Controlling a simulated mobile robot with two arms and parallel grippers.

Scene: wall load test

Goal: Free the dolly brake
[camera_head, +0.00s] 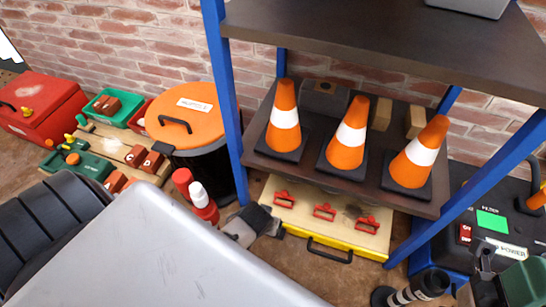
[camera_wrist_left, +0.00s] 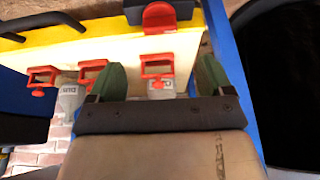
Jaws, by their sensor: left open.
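The dolly (camera_head: 357,237) is a flat wooden board with a yellow front edge, low under the rack, with a black handle (camera_head: 330,250) at its front; its yellow edge (camera_wrist_left: 110,30) crosses the left wrist view. A red tab (camera_wrist_left: 159,16) in a dark housing sits on that edge, probably the brake. My left gripper (camera_wrist_left: 161,80) is open, its green fingers apart with the tab beyond and between them, not touching. In the head view my left gripper (camera_head: 269,222) is at the dolly's front left corner and hides the tab.
Several red clips (camera_head: 324,212) stand on the dolly. The rack's blue posts (camera_head: 222,90) flank it, with three orange cones (camera_head: 346,137) on the shelf above. A black bin with orange lid (camera_head: 183,112) is left. A black-and-white cylinder (camera_head: 420,288) stands at front right.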

